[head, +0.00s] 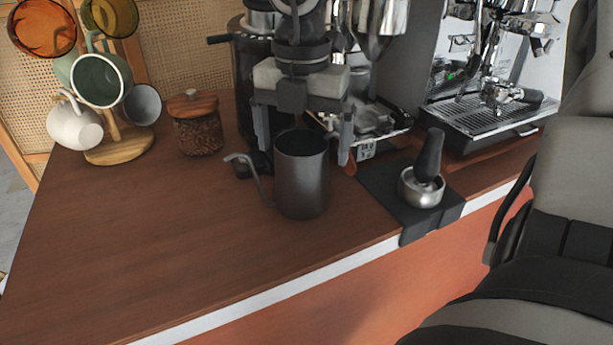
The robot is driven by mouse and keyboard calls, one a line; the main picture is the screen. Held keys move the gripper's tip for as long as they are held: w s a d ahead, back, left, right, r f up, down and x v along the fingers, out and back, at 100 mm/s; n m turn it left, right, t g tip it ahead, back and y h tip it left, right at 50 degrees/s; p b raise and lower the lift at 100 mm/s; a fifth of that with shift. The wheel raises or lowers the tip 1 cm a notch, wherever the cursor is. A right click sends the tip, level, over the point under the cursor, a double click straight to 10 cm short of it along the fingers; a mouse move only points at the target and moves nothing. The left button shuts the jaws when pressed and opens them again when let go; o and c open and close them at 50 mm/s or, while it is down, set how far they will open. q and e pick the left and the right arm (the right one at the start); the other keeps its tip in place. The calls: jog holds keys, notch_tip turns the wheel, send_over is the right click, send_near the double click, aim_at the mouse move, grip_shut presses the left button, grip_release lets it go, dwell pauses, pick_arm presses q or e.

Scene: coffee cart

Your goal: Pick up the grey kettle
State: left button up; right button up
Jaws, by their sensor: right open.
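The grey kettle (302,185) stands upright on the brown counter, with its thin curved spout pointing left. My right gripper (305,155) is above and around its upper part in the picture. The gripper is open, with one finger to the left of the kettle's rim and one to the right. Gaps show on both sides, so the fingers do not appear to press on it. I cannot tell how deep the fingers are relative to the kettle. The kettle's handle is not clearly visible. My left gripper is not in view.
A mug tree (120,150) with several mugs and a lidded jar (197,125) stand at left. A tamper in a metal cup (422,185) sits on a black mat (385,190) to the right. Espresso machine (490,120) is behind. The front-left counter (150,250) is clear.

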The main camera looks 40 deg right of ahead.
notch_tip(320, 180, down, 4)
jog(key=shift+d+f, duration=0.1)
jog(key=shift+f, duration=0.05)
jog(key=c, duration=1.4)
